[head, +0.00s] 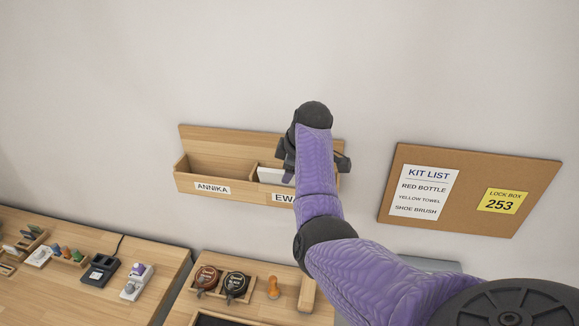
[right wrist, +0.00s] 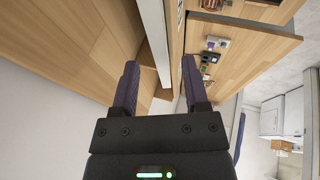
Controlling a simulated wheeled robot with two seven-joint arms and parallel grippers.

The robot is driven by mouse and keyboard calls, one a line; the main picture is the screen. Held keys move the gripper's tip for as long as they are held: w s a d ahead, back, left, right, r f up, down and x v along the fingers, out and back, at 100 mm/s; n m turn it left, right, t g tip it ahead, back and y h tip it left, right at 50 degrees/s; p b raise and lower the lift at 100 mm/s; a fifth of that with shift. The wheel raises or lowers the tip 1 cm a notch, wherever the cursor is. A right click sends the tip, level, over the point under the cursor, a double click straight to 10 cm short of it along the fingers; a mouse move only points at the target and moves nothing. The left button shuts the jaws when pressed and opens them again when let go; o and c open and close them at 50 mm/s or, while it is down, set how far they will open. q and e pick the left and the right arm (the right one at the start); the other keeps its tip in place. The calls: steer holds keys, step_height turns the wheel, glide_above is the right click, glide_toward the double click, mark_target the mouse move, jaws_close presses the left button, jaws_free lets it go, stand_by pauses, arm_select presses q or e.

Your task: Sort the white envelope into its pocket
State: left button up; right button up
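The wooden wall rack (head: 205,150) has pockets labelled ANNIKA (head: 212,188) and EWA, the latter label partly covered by my arm. The white envelope (head: 272,175) shows in the EWA pocket, just left of my right gripper (head: 288,168). In the right wrist view the envelope (right wrist: 155,35) appears as a narrow white strip between the pocket's wooden walls. My right gripper (right wrist: 159,72) has its fingers apart, with the strip's end between and beyond the tips. It looks open, with nothing clamped. The rack's right part is hidden behind my arm. My left gripper is not in view.
A cork board (head: 470,190) with a kit list and yellow lock box note hangs to the right. Below, wooden tables (head: 60,290) carry a tape tray (head: 222,293), a stamp (head: 273,287) and small desk devices. The wall above the rack is clear.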

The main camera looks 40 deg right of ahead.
steer(key=v, duration=1)
steer(key=shift+p, duration=0.45)
steer(key=shift+d, duration=0.1)
